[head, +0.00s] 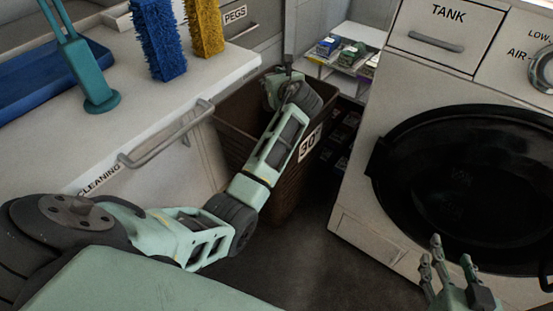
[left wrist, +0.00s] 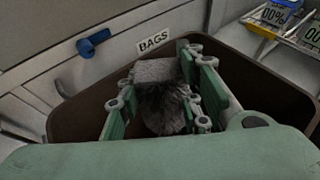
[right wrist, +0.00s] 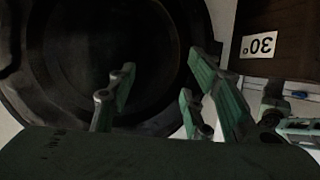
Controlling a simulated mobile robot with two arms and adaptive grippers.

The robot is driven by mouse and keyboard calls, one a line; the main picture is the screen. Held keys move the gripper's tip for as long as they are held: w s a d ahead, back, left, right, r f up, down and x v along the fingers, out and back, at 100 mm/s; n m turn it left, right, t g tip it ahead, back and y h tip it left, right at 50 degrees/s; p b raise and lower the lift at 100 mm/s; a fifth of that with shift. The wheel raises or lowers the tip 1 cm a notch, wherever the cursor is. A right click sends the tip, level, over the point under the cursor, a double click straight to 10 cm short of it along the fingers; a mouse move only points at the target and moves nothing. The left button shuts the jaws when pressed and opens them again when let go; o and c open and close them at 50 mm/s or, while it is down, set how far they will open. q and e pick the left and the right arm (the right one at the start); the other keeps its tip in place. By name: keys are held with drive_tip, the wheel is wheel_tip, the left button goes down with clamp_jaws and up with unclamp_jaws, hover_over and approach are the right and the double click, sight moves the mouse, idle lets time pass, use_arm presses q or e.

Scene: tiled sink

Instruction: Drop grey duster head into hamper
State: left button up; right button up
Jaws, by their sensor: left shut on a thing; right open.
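The grey duster head (left wrist: 160,95) is a fluffy grey piece with a block-like top, seen in the left wrist view between the fingers of my left gripper (left wrist: 165,100). The gripper is shut on it and holds it over the mouth of the brown hamper (left wrist: 262,65). In the head view the hamper (head: 285,190) stands between the counter and the washer, with a "30°" label; my left arm reaches over it and hides the duster head. My right gripper (head: 450,275) is open and empty in front of the washer door. It also shows in the right wrist view (right wrist: 155,95).
A blue brush (head: 158,38) and a yellow brush (head: 204,27) stand on the counter near a teal handled tool (head: 98,90) and a blue tray (head: 40,80). A white washer (head: 375,190) with a black round door is at right. A shelf with boxes (head: 345,52) is behind.

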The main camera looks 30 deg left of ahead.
use_arm(q)
drive_tip(key=shift+f+b, duration=1.35)
drive_tip(key=shift+b, duration=0.9)
use_arm(e)
wheel_tip(320, 180, up, 21)
drive_tip(key=s+a+t+y, duration=0.2)
drive_tip(key=t+y, duration=0.2)
drive_tip(key=t, duration=0.8)
drive_tip(key=shift+f+n, duration=0.15)
drive_tip(key=shift+n, duration=0.15)
drive_tip(key=shift+s+a, duration=0.1)
use_arm(q)
drive_tip(key=o, duration=1.2)
drive_tip(key=shift+d, duration=0.1)
drive_tip(key=v, duration=1.2)
